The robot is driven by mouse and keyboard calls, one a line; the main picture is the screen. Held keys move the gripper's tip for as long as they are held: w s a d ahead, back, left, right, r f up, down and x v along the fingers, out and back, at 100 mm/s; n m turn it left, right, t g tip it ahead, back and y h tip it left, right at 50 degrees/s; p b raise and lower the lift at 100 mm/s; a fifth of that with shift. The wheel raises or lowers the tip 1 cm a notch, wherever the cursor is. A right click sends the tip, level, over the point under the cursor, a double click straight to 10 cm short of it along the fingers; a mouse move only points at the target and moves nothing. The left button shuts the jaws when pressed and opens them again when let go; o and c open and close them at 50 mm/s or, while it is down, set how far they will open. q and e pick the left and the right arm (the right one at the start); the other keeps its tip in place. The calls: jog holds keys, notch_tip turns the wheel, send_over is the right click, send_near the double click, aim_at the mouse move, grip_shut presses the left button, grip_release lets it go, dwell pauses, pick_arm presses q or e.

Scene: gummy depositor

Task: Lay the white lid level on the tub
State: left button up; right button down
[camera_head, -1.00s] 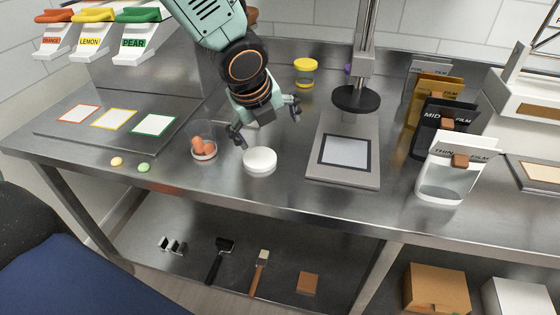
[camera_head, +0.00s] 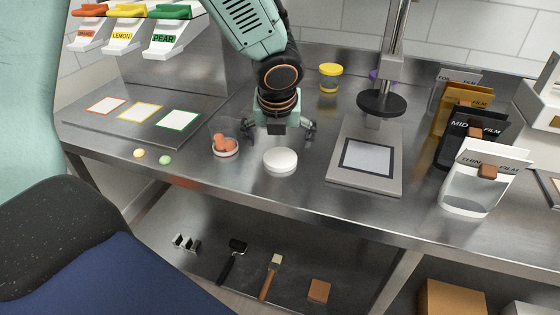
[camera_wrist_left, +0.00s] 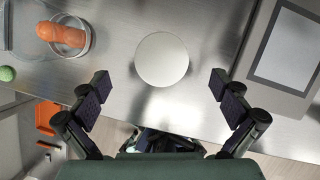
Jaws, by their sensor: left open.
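The white lid (camera_head: 281,160) is a thick round disc lying flat on the steel table near its front edge. It also shows in the left wrist view (camera_wrist_left: 162,60). The clear round tub (camera_head: 226,153), holding orange-red gummies, stands open to the left of the lid; it is at the upper left of the wrist view (camera_wrist_left: 84,48). My left gripper (camera_head: 279,132) is open and empty, pointing down above and just behind the lid in the head view. In the wrist view its fingers (camera_wrist_left: 160,88) are spread to either side of the lid, apart from it.
A yellow and a green gummy (camera_head: 165,160) lie left of the tub. A grey stand with a black disc (camera_head: 381,103) is right of the lid. A yellow-capped jar (camera_head: 330,78) stands behind. Film holders (camera_head: 470,185) stand at the right. Table around the lid is clear.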

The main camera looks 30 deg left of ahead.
aim_at(280, 156)
pick_arm(q)
jog(key=b+x, duration=0.2)
jog(key=x, duration=0.2)
jog(key=shift+d+f, duration=0.1)
jog(key=shift+f, duration=0.2)
jog(key=shift+r, duration=0.1)
jog(key=shift+c, duration=0.3)
jog(key=c, duration=0.8)
jog(key=shift+s, duration=0.1)
notch_tip(280, 156, up, 10)
jog(key=p, duration=0.5)
jog(key=shift+p, duration=0.35)
